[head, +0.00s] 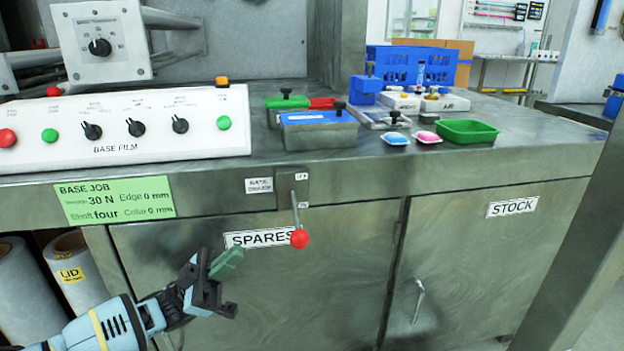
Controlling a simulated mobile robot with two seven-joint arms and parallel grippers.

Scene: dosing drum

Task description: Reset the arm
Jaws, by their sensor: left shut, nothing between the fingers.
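My left gripper (218,287) is at the lower left, in front of the cabinet and below the counter edge. It is shut with nothing held. A dull green piece shows at its upper tip; I cannot tell what it is. A lever with a red ball knob (299,238) hangs from a small plate (293,187) on the counter's front edge. The knob points down, to the upper right of my left gripper and apart from it in the picture. My right gripper is not in view.
The cabinet door marked SPARES (262,238) is behind my left gripper. A white control panel (120,135) with knobs and buttons stands on the counter. Lidded boxes (318,132), a green tray (467,130) and a blue crate (410,64) stand farther right. White rolls (25,300) are at lower left.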

